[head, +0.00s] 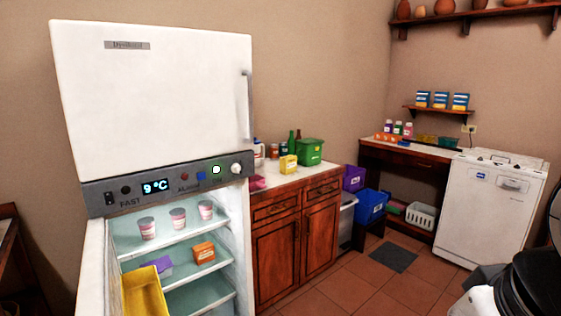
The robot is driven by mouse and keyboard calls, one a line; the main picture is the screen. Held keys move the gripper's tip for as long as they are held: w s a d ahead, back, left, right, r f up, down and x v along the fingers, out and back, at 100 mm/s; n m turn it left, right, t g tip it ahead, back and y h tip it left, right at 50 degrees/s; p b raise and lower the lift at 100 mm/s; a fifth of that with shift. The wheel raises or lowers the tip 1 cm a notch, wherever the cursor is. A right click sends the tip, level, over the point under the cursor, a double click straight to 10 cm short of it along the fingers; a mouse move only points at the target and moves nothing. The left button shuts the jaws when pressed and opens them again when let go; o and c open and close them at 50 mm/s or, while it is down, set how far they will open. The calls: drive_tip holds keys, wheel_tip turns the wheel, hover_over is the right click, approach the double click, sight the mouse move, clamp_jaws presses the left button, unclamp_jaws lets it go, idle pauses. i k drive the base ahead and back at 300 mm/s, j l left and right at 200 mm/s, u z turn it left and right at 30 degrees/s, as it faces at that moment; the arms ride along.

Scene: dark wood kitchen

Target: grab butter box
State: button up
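The fridge (158,88) stands open in its lower part at the left. An orange box (203,252) sits on a middle glass shelf, and a purple box (159,265) is to its left. Either may be the butter box; no label is readable at this size. A yellow box (288,165) also stands on the counter outside the fridge. My gripper cannot be made out; only black and white parts of my arm show at the lower right, far from the fridge.
Several pink-and-white cups (177,218) stand on the shelf above. A yellow bin (144,292) partly hides the lower left of the fridge's inside. The wooden counter (300,245) adjoins the fridge on the right. The tiled floor (345,292) is clear in the middle.

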sight(289, 163)
drive_tip(key=i+l+u, duration=0.1)
drive_tip(key=i, duration=0.35)
drive_tip(key=i+l+u, duration=0.1)
drive_tip(key=i+l, duration=0.2)
drive_tip(key=i, duration=0.15)
drive_tip(key=i+l, duration=0.25)
drive_tip(key=i, duration=0.2)
drive_tip(key=i+l, duration=0.1)
drive_tip(key=i, duration=0.4)
drive_tip(key=i+u, duration=0.15)
drive_tip(key=i, duration=0.35)
drive_tip(key=i+l, duration=0.2)
drive_tip(key=i, duration=0.3)
drive_tip(key=i+l+u, duration=0.1)
drive_tip(key=i, duration=0.35)
drive_tip(key=i+l+u, duration=0.1)
drive_tip(key=i, duration=0.4)
drive_tip(key=l, duration=0.1)
